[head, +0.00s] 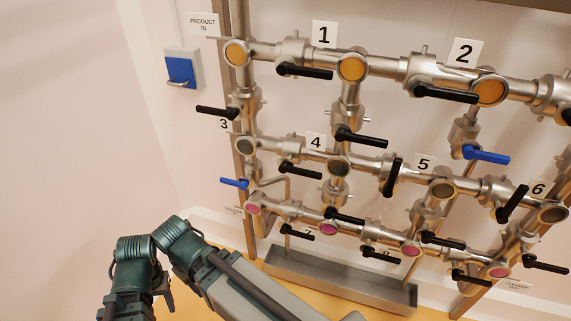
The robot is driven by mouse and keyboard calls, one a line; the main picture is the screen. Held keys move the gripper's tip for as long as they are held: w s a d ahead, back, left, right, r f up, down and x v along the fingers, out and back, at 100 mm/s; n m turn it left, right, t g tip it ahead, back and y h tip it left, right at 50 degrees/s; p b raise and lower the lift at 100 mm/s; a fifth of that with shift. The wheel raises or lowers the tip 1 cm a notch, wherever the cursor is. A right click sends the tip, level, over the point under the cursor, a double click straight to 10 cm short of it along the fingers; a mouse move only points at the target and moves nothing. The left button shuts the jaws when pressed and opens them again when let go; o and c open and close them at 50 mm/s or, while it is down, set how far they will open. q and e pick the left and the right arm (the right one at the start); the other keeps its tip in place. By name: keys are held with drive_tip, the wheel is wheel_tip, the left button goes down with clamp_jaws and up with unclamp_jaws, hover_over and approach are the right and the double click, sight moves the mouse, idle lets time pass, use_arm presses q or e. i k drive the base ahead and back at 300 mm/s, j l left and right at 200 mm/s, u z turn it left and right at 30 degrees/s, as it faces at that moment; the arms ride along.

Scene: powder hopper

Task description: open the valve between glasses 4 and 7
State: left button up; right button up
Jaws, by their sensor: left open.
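Glass 4 (338,167) is a dark round sight glass in the middle pipe row, below label 4 (316,142). Glass 7 (327,229) is a pink sight glass below it in the bottom row; label 7 (308,233) is partly hidden by a handle. The valve between them has a black lever handle (345,215) pointing right, across the upright pipe. My left gripper (140,296) is at the lower left, apart from the pipes and well left of this valve. It is open; its fingertips are hard to make out. My right gripper is out of view.
Other black handles stick out nearby, including one right of glass 4 (397,176) and one beside glass 7 (297,231). Blue handles (486,154) sit on side branches. A grey metal trough (345,285) lies below the pipes. The wall at left is mostly clear.

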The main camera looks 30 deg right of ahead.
sight(330, 214)
drive_tip(key=i+l+z, duration=0.1)
drive_tip(key=z, duration=1.65)
